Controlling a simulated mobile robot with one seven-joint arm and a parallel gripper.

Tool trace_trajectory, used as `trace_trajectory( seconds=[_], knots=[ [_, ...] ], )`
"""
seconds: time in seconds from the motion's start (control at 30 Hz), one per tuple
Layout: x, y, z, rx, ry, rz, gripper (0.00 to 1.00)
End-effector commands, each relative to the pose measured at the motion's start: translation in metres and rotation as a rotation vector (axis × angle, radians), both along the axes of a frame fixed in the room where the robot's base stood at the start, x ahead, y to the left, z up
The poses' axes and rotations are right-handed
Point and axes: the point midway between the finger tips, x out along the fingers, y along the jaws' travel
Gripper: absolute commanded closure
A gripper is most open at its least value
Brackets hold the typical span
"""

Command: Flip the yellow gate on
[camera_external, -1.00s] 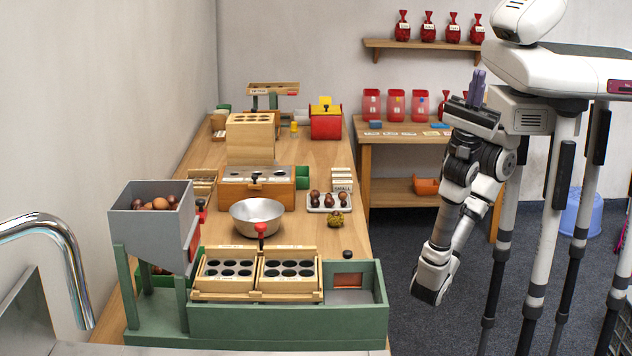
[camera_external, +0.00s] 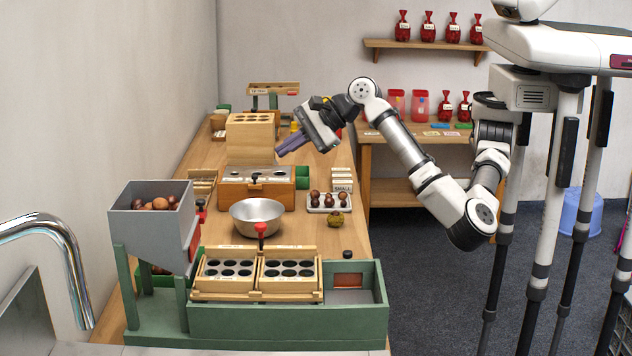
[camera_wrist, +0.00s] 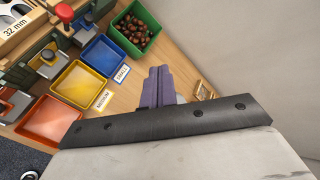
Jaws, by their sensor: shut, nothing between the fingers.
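In the wrist view, a small yellow part (camera_wrist: 47,56), which looks like the yellow gate, sits on the front of the green sorter body (camera_wrist: 25,73) at upper left, above the yellow tray (camera_wrist: 75,85). It is small, so I cannot tell its position. My gripper (camera_external: 281,151) is over the table in the external view, its purple fingers pointing down and left. The fingers also show in the wrist view (camera_wrist: 157,73); they are shut and empty, apart from the yellow part, which lies to their left. In the external view I cannot make out this gate.
In the wrist view, an orange tray (camera_wrist: 50,121), a blue tray (camera_wrist: 103,56) and a green bin of chestnuts (camera_wrist: 151,23) line up with the yellow tray. A red knob (camera_wrist: 64,12) stands nearby. Below my gripper is a wooden box with round holes (camera_external: 257,197).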

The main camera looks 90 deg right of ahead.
Motion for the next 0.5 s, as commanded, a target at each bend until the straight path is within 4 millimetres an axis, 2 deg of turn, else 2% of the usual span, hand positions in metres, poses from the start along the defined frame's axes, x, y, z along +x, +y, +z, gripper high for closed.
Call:
trace_trajectory(
  seconds=[0.1,0.2,0.33,0.5],
  knots=[
    [-0.022,0.031,-0.053,0.186,0.287,-0.015,1.00],
    [-0.044,0.053,-0.085,0.288,0.481,-0.038,1.00],
    [-0.067,0.072,-0.108,0.359,0.642,-0.064,1.00],
    [-0.076,0.079,-0.117,0.384,0.709,-0.078,1.00]
  ],
)
